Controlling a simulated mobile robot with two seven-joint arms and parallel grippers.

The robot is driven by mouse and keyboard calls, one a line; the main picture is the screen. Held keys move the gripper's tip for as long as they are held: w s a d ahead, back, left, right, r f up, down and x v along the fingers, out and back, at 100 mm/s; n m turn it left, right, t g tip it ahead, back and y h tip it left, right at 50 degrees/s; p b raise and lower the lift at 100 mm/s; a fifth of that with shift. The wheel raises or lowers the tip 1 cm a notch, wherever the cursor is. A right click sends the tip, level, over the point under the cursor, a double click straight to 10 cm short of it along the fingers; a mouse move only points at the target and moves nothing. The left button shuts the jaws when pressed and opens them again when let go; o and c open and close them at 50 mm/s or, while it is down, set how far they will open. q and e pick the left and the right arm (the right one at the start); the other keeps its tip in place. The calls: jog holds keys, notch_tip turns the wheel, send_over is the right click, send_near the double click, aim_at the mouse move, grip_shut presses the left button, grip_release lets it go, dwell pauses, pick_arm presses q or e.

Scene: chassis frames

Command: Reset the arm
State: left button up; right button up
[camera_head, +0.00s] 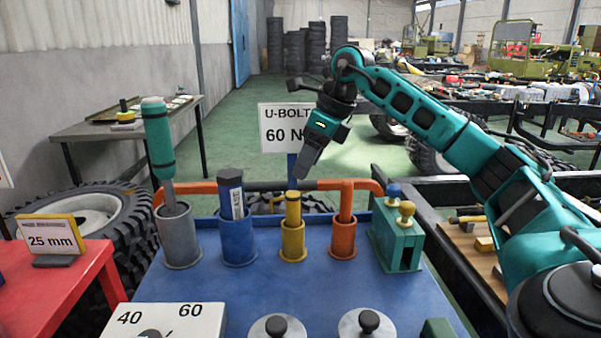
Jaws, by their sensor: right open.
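My right arm (440,120) comes in from the right, reaches up and over, and bends down at the wrist. My right gripper (308,165) points down above the yellow holder (293,240) on the blue bench (310,285). It is open with nothing seen between its fingers, which overlap in this view. It hangs in front of the "U-BOLT 60 N" sign (283,118). A yellow-topped tool (293,207) stands in the yellow holder, below the fingertips and apart from them. My left gripper does not show.
Grey (181,240), blue (238,243) and orange (343,240) holders each carry an upright item. A green block (398,240) with knobs stands right of them. An orange rail (235,187) runs behind. A red table (75,285) is at left.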

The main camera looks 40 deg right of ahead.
jog(key=shift+s+r, duration=0.15)
jog(key=shift+r, duration=0.25)
